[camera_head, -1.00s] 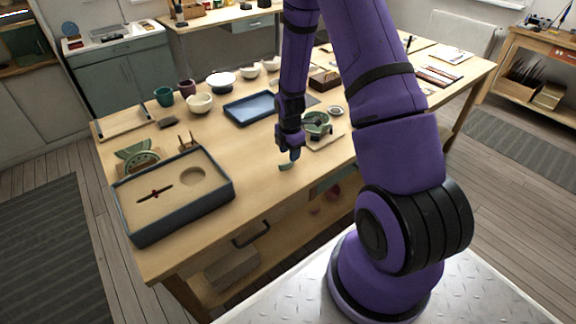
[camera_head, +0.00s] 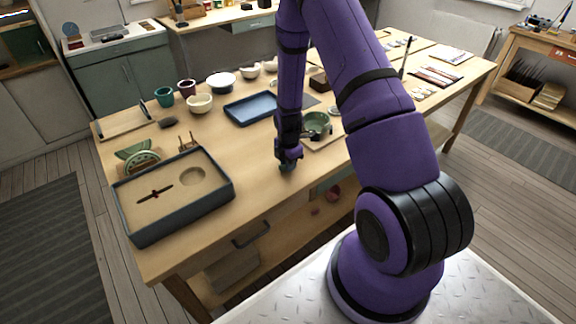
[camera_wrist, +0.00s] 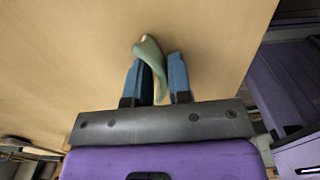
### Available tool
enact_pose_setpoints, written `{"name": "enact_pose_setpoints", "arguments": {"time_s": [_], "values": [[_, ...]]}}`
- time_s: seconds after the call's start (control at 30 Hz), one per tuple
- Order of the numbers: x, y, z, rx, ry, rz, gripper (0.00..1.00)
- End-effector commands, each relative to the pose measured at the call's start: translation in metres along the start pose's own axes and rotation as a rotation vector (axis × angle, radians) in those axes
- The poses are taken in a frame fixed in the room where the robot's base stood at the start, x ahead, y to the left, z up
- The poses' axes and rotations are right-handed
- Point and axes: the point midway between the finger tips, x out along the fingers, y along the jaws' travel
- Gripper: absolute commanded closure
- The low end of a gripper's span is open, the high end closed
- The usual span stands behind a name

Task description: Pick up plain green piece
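The plain green piece (camera_wrist: 149,54) is a small curved shard in the wrist view. It lies over the bare wood and reaches down between the two blue fingers of my gripper (camera_wrist: 158,62). It is close to the left finger, with a gap to the right finger, so my gripper is open around it. In the head view my gripper (camera_head: 287,165) is low at the front part of the table (camera_head: 240,215); there it hides the piece.
A dark-rimmed box (camera_head: 131,233) with a sand-coloured inside stands to the left. A green bowl (camera_head: 317,121) on a board is just behind my gripper. A blue tray (camera_head: 250,108) and several cups and bowls stand farther back. The tabletop in front of my gripper is clear.

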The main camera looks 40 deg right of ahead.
Motion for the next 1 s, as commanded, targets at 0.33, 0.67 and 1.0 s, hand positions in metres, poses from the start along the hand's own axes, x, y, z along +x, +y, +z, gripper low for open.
{"name": "enact_pose_setpoints", "arguments": {"time_s": [0.33, 0.67, 1.0], "values": [[0.0, 0.0, 0.0, 0.0, 0.0, 0.0, 1.0], [-0.014, 0.001, 0.0, 0.0, 0.0, 0.002, 1.0], [-0.039, -0.033, -0.007, 0.0, 0.001, -0.004, 1.0]]}}
